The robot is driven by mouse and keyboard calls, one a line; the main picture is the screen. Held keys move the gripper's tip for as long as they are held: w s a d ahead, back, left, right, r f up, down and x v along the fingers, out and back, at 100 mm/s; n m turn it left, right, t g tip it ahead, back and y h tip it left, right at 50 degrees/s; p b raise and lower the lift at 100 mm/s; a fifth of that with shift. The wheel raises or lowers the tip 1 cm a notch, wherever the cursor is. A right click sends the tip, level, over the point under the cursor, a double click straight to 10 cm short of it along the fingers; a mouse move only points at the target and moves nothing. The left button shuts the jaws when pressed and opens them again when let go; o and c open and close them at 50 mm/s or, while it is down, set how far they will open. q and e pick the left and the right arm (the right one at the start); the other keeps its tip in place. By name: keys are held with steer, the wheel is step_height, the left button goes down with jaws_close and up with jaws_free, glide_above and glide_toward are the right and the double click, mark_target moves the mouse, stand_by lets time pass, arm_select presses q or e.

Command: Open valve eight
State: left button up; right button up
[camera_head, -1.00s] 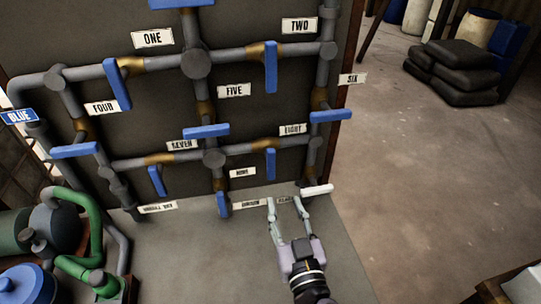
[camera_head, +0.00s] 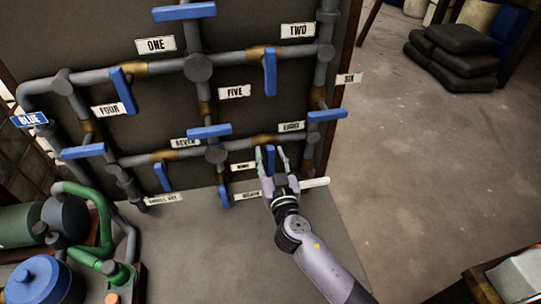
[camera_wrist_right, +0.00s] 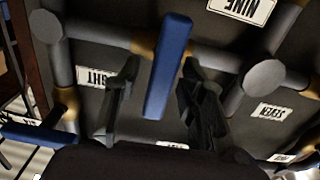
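The blue handle of valve eight (camera_head: 270,158) hangs crosswise to its horizontal pipe, just below and left of the EIGHT label (camera_head: 292,126). My right gripper (camera_head: 271,160) is open, with one finger on each side of this handle. In the right wrist view the handle (camera_wrist_right: 168,70) stands between the spread fingers (camera_wrist_right: 155,98), with gaps on both sides. The EIGHT label (camera_wrist_right: 98,78) is upside down there, partly hidden by a finger. My left gripper is not in view.
Other blue handles are close: valve six (camera_head: 327,115) to the upper right, valve nine (camera_head: 223,196) to the lower left, valve seven (camera_head: 162,178) further left. Green pump pipes (camera_head: 100,225) stand at left.

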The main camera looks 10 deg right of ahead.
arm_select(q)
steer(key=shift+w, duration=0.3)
arm_select(e)
jaws_close()
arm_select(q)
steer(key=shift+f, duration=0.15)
arm_select(e)
steer(key=shift+n, duration=0.3)
steer(key=shift+a+f+n+b, duration=0.15)
steer(key=shift+n+b, duration=0.45)
steer(key=shift+n, duration=0.4)
steer(key=n, duration=0.3)
steer(key=shift+a+b, duration=0.1)
steer(key=shift+b, duration=0.3)
steer(key=n, duration=0.6)
steer(key=shift+a+f, duration=0.15)
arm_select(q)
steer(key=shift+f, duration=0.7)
arm_select(e)
steer(key=n, duration=0.6)
steer(key=shift+a+f, duration=0.1)
steer(key=shift+f, duration=0.15)
steer(key=shift+n, duration=0.3)
